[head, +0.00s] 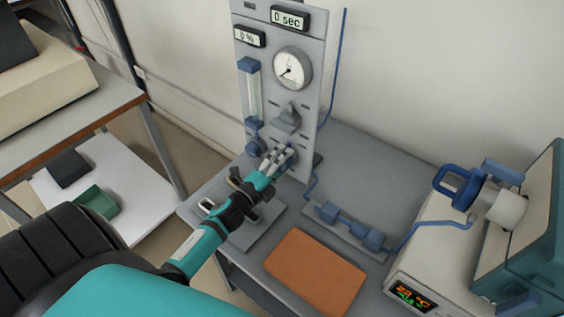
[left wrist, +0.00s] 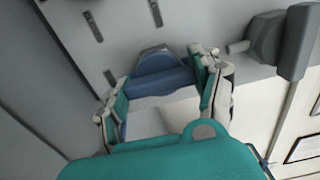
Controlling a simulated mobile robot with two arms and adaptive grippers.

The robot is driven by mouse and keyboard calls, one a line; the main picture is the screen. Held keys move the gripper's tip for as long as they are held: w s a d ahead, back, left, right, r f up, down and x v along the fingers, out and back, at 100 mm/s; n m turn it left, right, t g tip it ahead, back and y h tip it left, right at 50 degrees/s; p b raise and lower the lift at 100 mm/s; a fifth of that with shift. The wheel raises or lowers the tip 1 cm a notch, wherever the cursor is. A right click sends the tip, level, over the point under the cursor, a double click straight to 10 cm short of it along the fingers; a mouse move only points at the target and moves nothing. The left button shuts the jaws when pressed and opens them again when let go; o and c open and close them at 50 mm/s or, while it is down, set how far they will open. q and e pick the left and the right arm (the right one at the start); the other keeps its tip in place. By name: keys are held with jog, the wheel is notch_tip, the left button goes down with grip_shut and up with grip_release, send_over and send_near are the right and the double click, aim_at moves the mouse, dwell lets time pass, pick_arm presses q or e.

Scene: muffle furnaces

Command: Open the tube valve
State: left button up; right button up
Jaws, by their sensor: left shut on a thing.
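A grey control panel (head: 310,95) stands upright on the table, with a dial gauge, a grey knob (head: 286,119) and blue knobs low on its front. My left gripper (head: 278,158) is at the lower part of this panel, below the grey knob. In the left wrist view its fingers (left wrist: 163,92) are on either side of a blue knob (left wrist: 158,76) and shut on it. In the head view the fingers mostly hide this knob. Another blue knob (head: 255,147) is just left of the fingers. My right gripper is not in view.
Blue tube fittings (head: 347,226) lie on a grey plate, linked by a blue tube to a furnace (head: 432,255) at the right. An orange-brown board (head: 315,273) lies at the table front. A white shelf is at left.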

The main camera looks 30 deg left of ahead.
pick_arm(q)
jog(key=o, duration=1.2)
jog(key=shift+s, duration=0.1)
jog(key=s, duration=0.8)
jog(key=s+a, duration=0.1)
jog(key=s, duration=0.2)
jog(key=shift+s, duration=0.4)
jog(key=shift+f, duration=0.1)
